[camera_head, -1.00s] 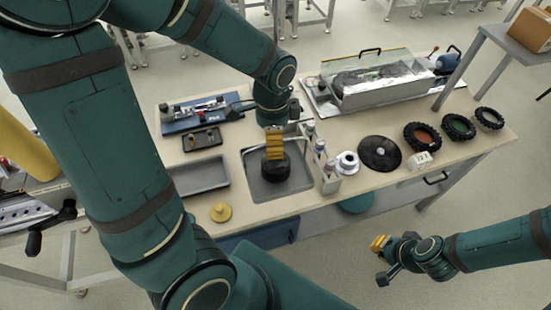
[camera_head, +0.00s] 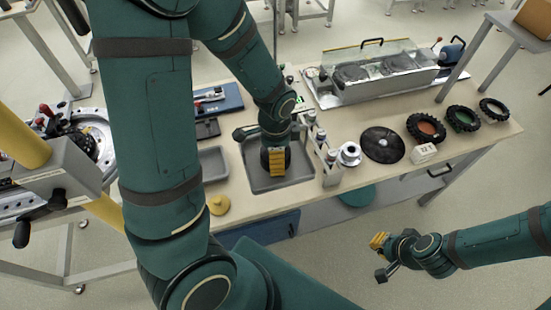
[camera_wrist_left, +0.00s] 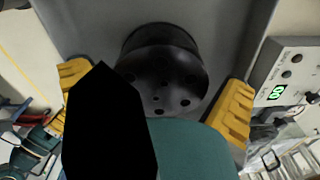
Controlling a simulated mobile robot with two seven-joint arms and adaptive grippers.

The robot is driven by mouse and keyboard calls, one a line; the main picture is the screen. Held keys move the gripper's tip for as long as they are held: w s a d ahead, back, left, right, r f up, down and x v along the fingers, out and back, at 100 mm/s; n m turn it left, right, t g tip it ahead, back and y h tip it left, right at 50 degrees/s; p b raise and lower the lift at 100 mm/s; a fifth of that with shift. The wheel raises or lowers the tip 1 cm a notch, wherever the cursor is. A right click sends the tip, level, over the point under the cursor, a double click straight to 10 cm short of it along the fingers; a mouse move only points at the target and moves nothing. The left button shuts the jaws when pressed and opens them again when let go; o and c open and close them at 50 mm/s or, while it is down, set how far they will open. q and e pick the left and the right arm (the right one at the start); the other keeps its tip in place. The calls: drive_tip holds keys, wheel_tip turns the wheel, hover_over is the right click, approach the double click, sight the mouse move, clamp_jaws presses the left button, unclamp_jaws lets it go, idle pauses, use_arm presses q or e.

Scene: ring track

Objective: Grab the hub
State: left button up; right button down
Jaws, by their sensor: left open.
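The hub is a black round piece with several holes in its face, seen in the left wrist view (camera_wrist_left: 160,75). It sits in a grey tray (camera_head: 292,184) on the bench and is mostly hidden behind my gripper in the head view. My left gripper (camera_head: 277,162) is over the tray, pointing down at the hub. In the left wrist view its yellow fingers (camera_wrist_left: 155,97) are spread, one on each side of the hub, and empty. A black shape covers part of that view. My right gripper (camera_head: 380,242) hangs away from the bench at lower right; its jaw opening is unclear.
A small rack (camera_head: 325,160) stands close right of the tray. A white spool (camera_head: 349,154), a black disc (camera_head: 383,144) and several tyres (camera_head: 463,118) lie further right. An empty grey tray (camera_head: 214,164) and a yellow knob (camera_head: 219,205) are at left.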

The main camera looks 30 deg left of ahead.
use_arm(q)
drive_tip(key=shift+f, duration=0.4)
drive_tip(key=shift+r, duration=0.1)
drive_tip(key=c, duration=1.1)
